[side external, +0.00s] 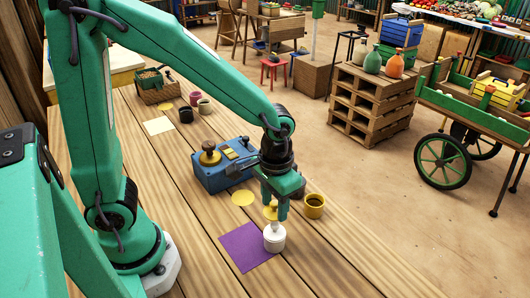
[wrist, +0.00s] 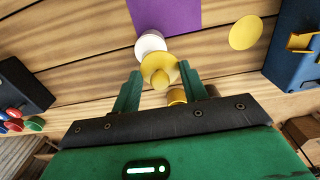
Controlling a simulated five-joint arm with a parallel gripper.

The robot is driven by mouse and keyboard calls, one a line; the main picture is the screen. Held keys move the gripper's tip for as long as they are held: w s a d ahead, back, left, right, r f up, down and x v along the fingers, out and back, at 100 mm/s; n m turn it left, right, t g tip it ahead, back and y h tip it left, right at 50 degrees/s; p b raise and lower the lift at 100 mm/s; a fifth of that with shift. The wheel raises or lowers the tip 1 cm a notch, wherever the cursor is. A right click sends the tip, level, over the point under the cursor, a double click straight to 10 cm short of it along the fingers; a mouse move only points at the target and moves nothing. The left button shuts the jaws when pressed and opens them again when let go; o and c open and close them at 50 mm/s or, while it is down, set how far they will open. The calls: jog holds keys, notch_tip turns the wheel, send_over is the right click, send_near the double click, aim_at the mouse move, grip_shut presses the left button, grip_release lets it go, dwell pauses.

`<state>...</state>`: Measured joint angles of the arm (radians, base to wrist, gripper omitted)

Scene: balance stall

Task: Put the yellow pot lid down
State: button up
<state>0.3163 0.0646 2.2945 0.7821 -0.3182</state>
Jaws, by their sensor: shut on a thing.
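My gripper (side external: 276,214) is shut on the yellow pot lid (wrist: 160,66), a round lid with a knob, and holds it above the table. In the side view the lid (side external: 270,212) is partly hidden by the fingers. The open yellow pot (side external: 314,206), dark inside, stands to the right of my gripper. In the wrist view it is mostly hidden behind my gripper. A white pot (side external: 274,241) stands at the right edge of a purple sheet (side external: 244,250), below and close to my gripper in the side view.
A flat yellow disc (side external: 243,198) lies on the table left of my gripper. A blue box (side external: 211,179) with brass-coloured pieces stands behind it. Farther back are a pale sheet (side external: 159,126), small pots and a basket (side external: 158,95). The table's front right is bare.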

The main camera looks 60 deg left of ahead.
jog(key=w+a+f, duration=0.1)
jog(key=a+f, duration=0.1)
jog(key=w+a+f, duration=0.2)
jog(key=a, duration=0.1)
jog(key=w+a+f, duration=0.2)
jog(key=a, duration=0.1)
jog(key=shift+w+a, duration=0.1)
jog(key=shift+w, duration=0.1)
jog(key=shift+f, duration=0.1)
jog(key=shift+f, duration=1.85)
jog(key=shift+f, duration=0.1)
jog(key=o, duration=1)
